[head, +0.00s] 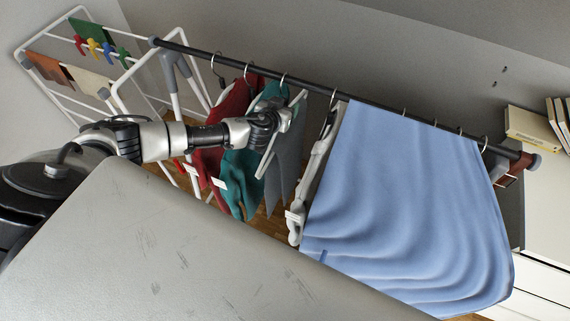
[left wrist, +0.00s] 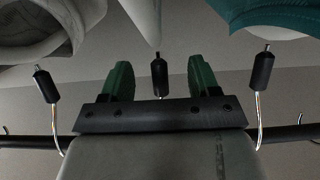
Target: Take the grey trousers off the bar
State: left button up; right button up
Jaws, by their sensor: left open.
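My right gripper is not in view.
A red garment (head: 207,145) hangs left of the teal one. A large blue cloth (head: 410,200) hangs on the right. A white drying rack (head: 90,60) stands at the left. A pale grey surface (head: 200,250) fills the foreground.

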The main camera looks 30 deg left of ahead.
pick_arm(q)
grip_shut()
jog(key=shift+r, duration=0.2)
dwell(0.5)
